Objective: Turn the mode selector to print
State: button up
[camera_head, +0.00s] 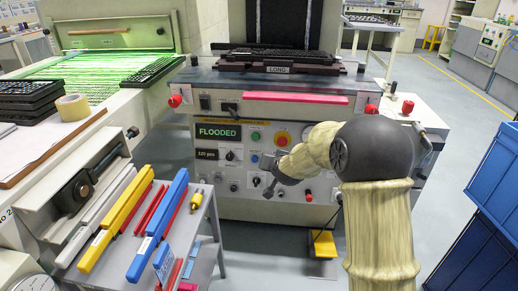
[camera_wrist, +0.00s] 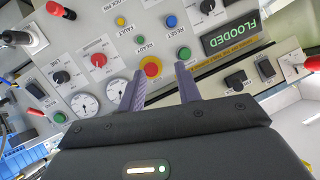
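The control panel (camera_head: 300,115) is on the front of the machine, with a display (camera_head: 218,132) reading "FLOODED". A black rotary knob (camera_head: 230,155) sits below the display, right of a "120 pcs" readout; it may be the mode selector, but its label and setting are too small to read. It also shows at the top edge of the wrist view (camera_wrist: 207,6), partly cut off. My gripper (camera_head: 262,182) is in front of the panel, right of and below that knob. In the wrist view my gripper (camera_wrist: 160,72) has its fingers apart, nothing between them, near the red-and-yellow button.
Near the knob are a green button (camera_head: 255,136), a blue button (camera_head: 254,158) and a red-and-yellow button (camera_head: 281,138). Other knobs (camera_wrist: 62,77) and gauges (camera_wrist: 84,104) are close by. A tool cart (camera_head: 205,235) stands front left. Blue bins (camera_head: 490,185) stand right.

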jog(key=s+d+g+p, duration=0.1)
jog(key=s+d+g, duration=0.2)
jog(key=s, duration=0.8)
jog(key=s+d+g+h+p, duration=0.1)
jog(key=s+d+g, duration=0.2)
jog(key=s+d, duration=0.5)
jog(key=s+d+n+g+h+p, duration=0.1)
jog(key=s+d, duration=0.4)
jog(key=s, duration=0.9)
jog(key=shift+s+d+r+g+p, duration=0.3)
jog(key=shift+g+p, duration=0.3)
jog(key=shift+g, duration=0.3)
jog(key=shift+w+a, duration=0.1)
